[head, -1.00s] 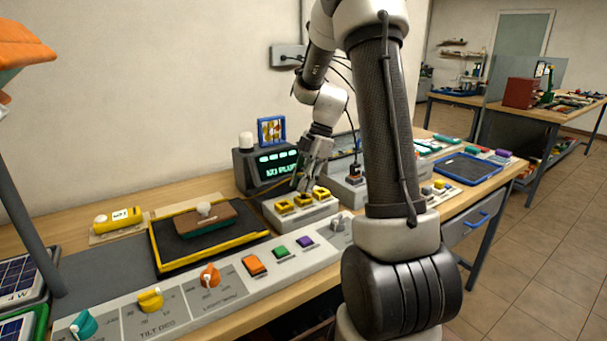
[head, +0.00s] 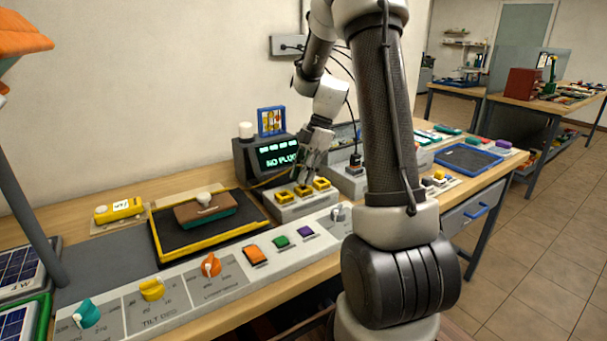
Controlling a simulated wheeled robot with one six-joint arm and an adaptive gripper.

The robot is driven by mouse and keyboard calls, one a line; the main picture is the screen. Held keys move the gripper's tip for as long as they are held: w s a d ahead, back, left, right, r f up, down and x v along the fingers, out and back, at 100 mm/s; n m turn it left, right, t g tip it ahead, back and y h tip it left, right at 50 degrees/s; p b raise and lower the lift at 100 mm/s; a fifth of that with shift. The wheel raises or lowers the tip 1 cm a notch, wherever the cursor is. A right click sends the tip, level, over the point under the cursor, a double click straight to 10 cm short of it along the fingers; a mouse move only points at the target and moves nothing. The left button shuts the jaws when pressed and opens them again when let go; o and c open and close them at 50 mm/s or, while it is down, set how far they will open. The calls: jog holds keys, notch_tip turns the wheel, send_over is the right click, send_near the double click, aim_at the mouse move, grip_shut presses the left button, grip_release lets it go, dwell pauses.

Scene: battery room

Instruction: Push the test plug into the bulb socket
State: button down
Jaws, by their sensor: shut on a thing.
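My gripper (head: 308,172) is shut, with its fingers pointing down just behind and above a light grey block (head: 300,207) with three yellow-rimmed sockets (head: 302,190). The thing between the fingers is too small and covered to make out; it may be the test plug. A thin lead runs from the dark tester (head: 244,166) toward the fingers. I cannot tell which socket is the bulb socket, or whether the fingers touch the block.
A black plug (head: 355,161) stands in a grey unit to the right of my gripper. A yellow-edged tray (head: 167,257) holds a brown and green block (head: 205,211). A panel with knobs and buttons (head: 230,277) lines the front edge. A blue tray (head: 467,159) lies at right.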

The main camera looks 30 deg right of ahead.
jog(key=shift+f, duration=0.6)
dwell(0.3)
jog(key=c, duration=1.6)
grip_release()
jog(key=shift+o, duration=0.2)
jog(key=v, duration=1.1)
